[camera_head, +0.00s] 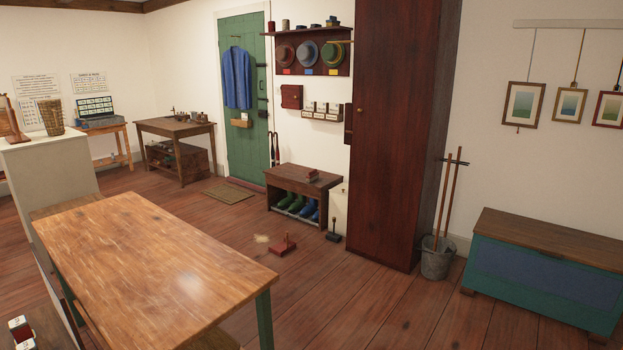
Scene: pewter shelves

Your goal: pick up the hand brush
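I cannot identify the hand brush with certainty. A small dark red object (283,246) with a short upright part lies on the floor between the wooden table and the shoe bench. A pale tan patch (262,239) is just left of it; it is too small to tell what it is. Another small reddish object (312,176) sits on top of the shoe bench (290,178). A dark object with an upright handle (333,230) stands on the floor by the bench's right end. Neither of my grippers is in view.
A wooden table (140,262) fills the lower left foreground. A tall dark red cabinet (394,130), a bucket with sticks (437,262) and a blue-green chest (545,275) stand on the right. A doormat (229,193) lies by the green door (243,145).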

